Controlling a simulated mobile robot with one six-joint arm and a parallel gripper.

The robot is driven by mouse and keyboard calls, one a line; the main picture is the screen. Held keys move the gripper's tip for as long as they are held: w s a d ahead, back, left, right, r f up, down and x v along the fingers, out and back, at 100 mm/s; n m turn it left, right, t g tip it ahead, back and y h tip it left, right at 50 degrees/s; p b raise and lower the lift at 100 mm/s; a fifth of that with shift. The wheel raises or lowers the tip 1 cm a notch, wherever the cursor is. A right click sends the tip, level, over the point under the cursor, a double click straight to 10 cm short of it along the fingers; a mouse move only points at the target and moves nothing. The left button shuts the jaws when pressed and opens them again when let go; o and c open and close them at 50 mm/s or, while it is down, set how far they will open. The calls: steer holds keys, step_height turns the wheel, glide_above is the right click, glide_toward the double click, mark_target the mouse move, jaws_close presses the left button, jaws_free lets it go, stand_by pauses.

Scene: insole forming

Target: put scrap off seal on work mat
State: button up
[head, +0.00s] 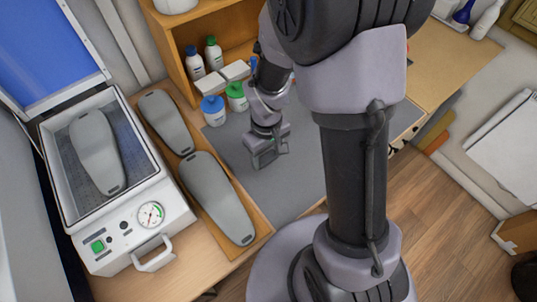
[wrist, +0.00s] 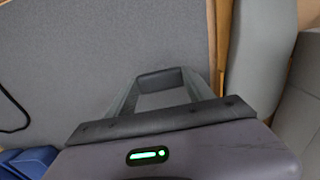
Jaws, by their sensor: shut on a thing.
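My gripper (head: 268,160) hangs over the grey work mat (head: 290,185) in the head view, near its left side. In the wrist view my gripper (wrist: 160,84) is shut on a small dark grey piece, which looks like the scrap (wrist: 160,78), between the fingertips. The scrap is too small to make out clearly in the head view. The work mat (wrist: 90,60) fills the background of the wrist view; I cannot tell whether the scrap touches it. The press (head: 170,215) stands open at the left, and no scrap shows on its pale rim, where the seal would be.
Two grey forms (head: 215,197) (head: 166,122) lie on a wooden board between press and mat. A blue-capped bottle (head: 213,110) and a green-capped bottle (head: 236,96) stand at the mat's back edge, before a wooden shelf (head: 180,50). The mat's front area is clear.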

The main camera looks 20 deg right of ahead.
mark_target(269, 155)
steer(key=shift+w+d, duration=0.3)
steer(key=f, duration=0.1)
steer(key=f+b, duration=0.1)
steer(key=f, duration=0.2)
steer(key=shift+w+d+b, duration=0.25)
steer(key=shift+w+b, duration=0.05)
steer(key=shift+b, duration=0.1)
steer(key=shift+r, duration=0.2)
steer(key=shift+f, duration=0.1)
steer(key=o, duration=1.3)
